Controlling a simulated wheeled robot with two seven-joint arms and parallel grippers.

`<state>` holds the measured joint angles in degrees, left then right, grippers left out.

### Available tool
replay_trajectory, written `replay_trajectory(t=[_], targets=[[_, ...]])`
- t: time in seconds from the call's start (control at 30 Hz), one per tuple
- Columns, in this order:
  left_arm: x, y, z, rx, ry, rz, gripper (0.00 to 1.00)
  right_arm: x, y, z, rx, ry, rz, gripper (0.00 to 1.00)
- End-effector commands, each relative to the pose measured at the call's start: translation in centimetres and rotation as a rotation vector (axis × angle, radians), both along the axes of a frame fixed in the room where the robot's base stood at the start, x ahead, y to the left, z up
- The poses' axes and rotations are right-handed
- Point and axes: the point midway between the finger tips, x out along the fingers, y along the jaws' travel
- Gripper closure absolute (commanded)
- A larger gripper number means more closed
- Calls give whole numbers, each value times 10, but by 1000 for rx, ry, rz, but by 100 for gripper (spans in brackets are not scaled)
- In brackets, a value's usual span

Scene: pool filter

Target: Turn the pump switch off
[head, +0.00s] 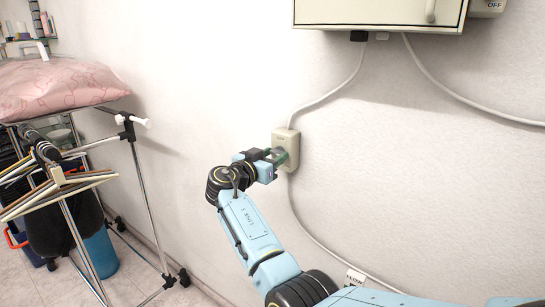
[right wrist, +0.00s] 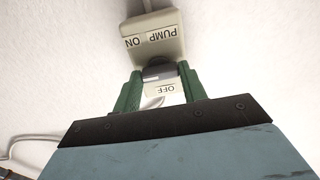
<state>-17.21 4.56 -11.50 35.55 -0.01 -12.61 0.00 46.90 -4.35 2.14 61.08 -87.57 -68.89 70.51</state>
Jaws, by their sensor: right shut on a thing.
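The pump switch is a beige box (head: 287,140) on the white wall, below the cabinet. In the right wrist view the box (right wrist: 155,22) shows upside down, with "PUMP ON" and "OFF" labels (right wrist: 165,88). A dark grey switch lever (right wrist: 158,72) sits between the labels. My right gripper (head: 279,156) is at the box front. Its green fingers (right wrist: 159,80) are shut on the lever, one on each side. The fingers partly cover the box in the head view, and I cannot tell the lever's exact position. My left gripper is not in view.
A cream cabinet (head: 380,12) hangs above, with a grey cable (head: 335,92) running down to the switch box. Another cable (head: 460,98) curves right. A metal rack (head: 140,185) with a pink cushion (head: 55,88) stands left. The wall around the switch is clear.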

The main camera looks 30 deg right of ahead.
Motion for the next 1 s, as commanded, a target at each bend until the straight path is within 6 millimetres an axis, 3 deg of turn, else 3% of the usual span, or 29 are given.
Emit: replay_trajectory(t=[0.37, 1.0], targets=[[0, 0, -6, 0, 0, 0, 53, 0, 0, 0, -57, 131, 0, 81], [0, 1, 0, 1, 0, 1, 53, 0, 0, 2, -282, 678, 0, 81]])
